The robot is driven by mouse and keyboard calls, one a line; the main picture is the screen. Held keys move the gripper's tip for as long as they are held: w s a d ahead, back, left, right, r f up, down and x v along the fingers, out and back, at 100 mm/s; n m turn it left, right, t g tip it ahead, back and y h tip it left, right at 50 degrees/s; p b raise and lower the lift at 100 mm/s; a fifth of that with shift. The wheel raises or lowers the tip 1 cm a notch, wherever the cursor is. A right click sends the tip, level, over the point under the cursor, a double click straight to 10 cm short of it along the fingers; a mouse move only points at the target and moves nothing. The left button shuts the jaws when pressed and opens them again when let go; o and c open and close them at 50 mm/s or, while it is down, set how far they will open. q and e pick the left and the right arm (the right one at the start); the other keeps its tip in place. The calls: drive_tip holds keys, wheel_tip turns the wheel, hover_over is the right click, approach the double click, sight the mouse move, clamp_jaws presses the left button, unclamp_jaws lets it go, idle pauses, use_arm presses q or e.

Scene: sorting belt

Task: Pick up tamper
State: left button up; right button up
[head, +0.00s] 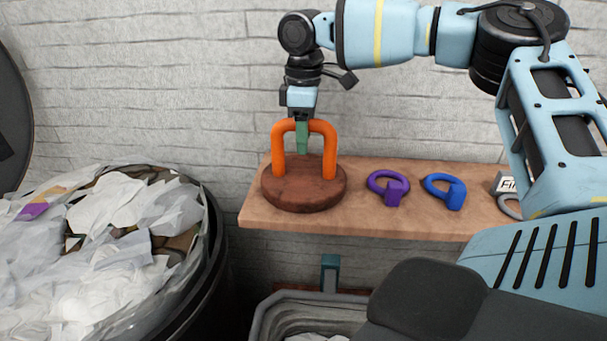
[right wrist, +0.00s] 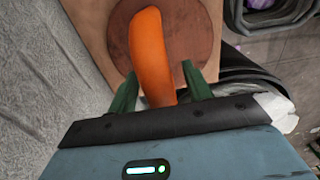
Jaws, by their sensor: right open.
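The tamper has a round dark-wood base (head: 305,191) and an orange arched handle (head: 331,150). It stands upright at the left end of a wooden shelf (head: 400,222). My right gripper (head: 302,140) points down at the top of the arch. In the right wrist view the orange handle (right wrist: 150,55) runs between the two green fingers of my right gripper (right wrist: 158,85), which are apart. The wooden base also shows there (right wrist: 192,45), below the handle. I cannot tell whether either finger touches the handle. My left gripper is not in view.
A purple ring-shaped item (head: 397,190) and a blue one (head: 455,195) lie to the right on the shelf, with a partly hidden labelled item (head: 505,184) farther right. A bin of crumpled plastic (head: 100,230) stands left. A grey container (head: 262,318) is below the shelf.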

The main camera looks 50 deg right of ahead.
drive_tip(key=shift+f, duration=0.1)
clamp_jaws()
idle(0.4)
idle(1.1)
